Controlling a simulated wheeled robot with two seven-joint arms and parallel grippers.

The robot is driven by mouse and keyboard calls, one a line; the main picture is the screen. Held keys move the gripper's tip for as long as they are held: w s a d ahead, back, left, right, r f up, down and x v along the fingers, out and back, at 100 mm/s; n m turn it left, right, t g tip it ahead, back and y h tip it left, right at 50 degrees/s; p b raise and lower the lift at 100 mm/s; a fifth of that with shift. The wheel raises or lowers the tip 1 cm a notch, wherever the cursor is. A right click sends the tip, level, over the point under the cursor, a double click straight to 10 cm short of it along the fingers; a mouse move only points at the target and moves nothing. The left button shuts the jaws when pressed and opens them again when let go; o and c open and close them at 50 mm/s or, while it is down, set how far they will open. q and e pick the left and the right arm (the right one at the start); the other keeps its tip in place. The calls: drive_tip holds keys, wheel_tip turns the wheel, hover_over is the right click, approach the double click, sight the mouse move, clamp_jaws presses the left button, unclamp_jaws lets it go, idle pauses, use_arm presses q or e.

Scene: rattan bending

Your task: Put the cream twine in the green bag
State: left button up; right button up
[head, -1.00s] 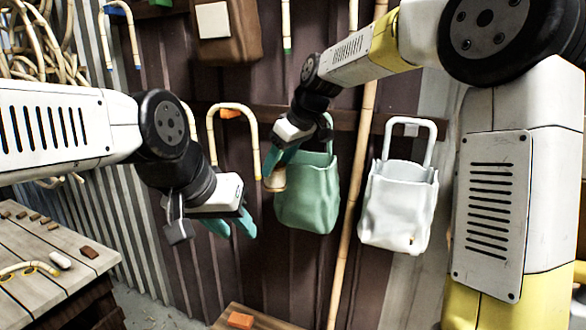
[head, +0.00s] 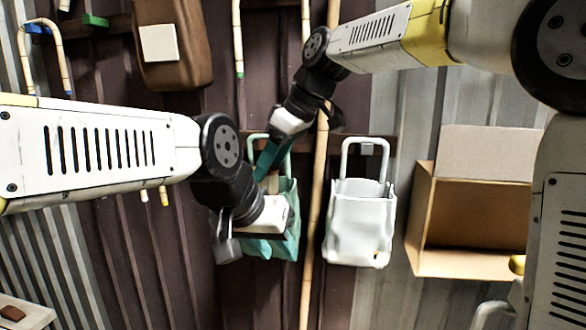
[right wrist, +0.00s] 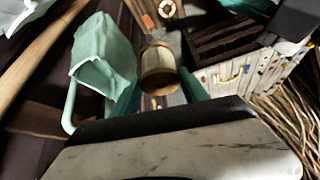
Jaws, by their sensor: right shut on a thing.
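The cream twine (right wrist: 158,70) is a small spool between the fingers of my right gripper (right wrist: 160,96), which is shut on it. In the head view the twine (head: 272,184) shows partly, in front of the upper part of the green bag (head: 288,195). The green bag hangs on the wall by its handle. In the right wrist view the bag (right wrist: 105,55) is just left of the twine, which appears outside its opening. My left gripper (head: 262,240) is in front of the bag's lower part and covers much of it; its fingers blend with the bag.
A white bag (head: 358,225) hangs to the right of the green bag, past a bamboo pole (head: 316,200). An open cardboard box (head: 470,262) is farther right. A brown bag (head: 180,60) hangs at upper left. Rattan strands (right wrist: 285,125) show at the right wrist view's right.

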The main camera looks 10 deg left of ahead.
drive_tip(key=w+f, duration=0.2)
drive_tip(key=w, duration=1.2)
drive_tip(key=shift+w+a, duration=0.25)
drive_tip(key=shift+a, duration=0.05)
idle(0.3)
drive_tip(key=o, duration=1.5)
drive_tip(key=shift+r, duration=0.1)
drive_tip(key=v, duration=0.7)
drive_tip(key=shift+s+d+r, duration=0.15)
drive_tip(key=shift+r, duration=0.2)
